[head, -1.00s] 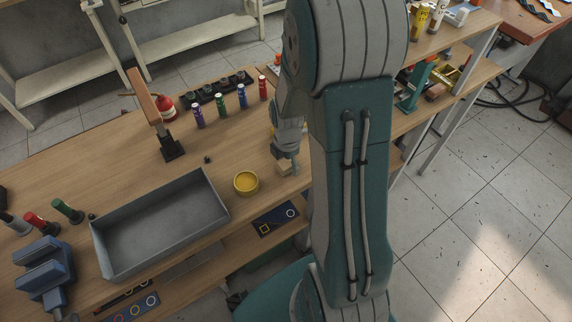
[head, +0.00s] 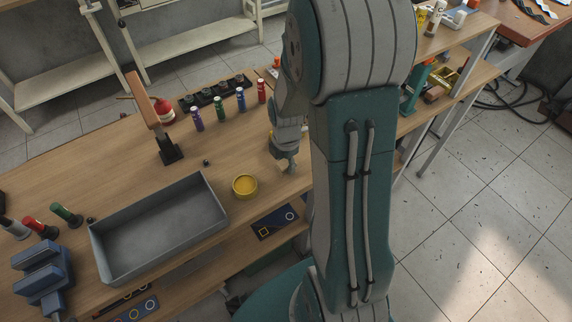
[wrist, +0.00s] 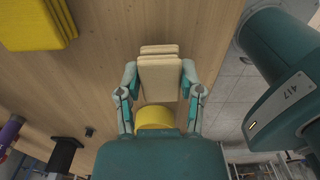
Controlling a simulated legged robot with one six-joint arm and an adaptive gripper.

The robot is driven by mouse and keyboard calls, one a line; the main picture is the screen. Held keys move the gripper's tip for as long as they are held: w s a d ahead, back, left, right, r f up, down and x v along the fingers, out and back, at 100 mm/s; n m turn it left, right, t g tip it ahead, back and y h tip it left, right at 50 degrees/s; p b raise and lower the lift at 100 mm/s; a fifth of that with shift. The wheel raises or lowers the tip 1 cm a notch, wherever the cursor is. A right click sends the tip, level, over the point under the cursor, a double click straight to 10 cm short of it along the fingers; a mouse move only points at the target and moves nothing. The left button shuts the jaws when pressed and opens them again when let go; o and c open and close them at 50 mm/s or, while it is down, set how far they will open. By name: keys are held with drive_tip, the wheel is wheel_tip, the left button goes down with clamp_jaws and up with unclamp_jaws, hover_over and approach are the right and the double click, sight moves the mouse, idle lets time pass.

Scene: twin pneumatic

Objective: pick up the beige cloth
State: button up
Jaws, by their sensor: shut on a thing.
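The beige cloth (wrist: 160,75) is a folded, layered stack between the two fingers of my gripper (wrist: 159,82) in the wrist view. My gripper is shut on it, with one finger at each side. In the head view my gripper (head: 287,160) is at the right part of the wooden bench, close to its top. The cloth is hard to make out there, largely hidden by the gripper. I cannot tell whether the cloth touches the bench.
Several coloured bottles (head: 241,98) stand behind. A yellow folded cloth (wrist: 35,25) lies at upper left in the wrist view. The bench's front edge is close.

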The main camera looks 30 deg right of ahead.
drive_tip(key=s+a+r, duration=0.5)
drive_tip(key=a+r, duration=0.6)
drive_tip(key=a, duration=0.2)
drive_tip(key=shift+r, duration=0.3)
drive_tip(key=o, duration=0.5)
drive_tip(key=shift+c, duration=0.2)
drive_tip(key=c, duration=0.3)
hover_over(246, 184)
wheel_tip(246, 184, down, 4)
drive_tip(key=shift+r, duration=0.2)
drive_tip(key=shift+f, duration=2.95)
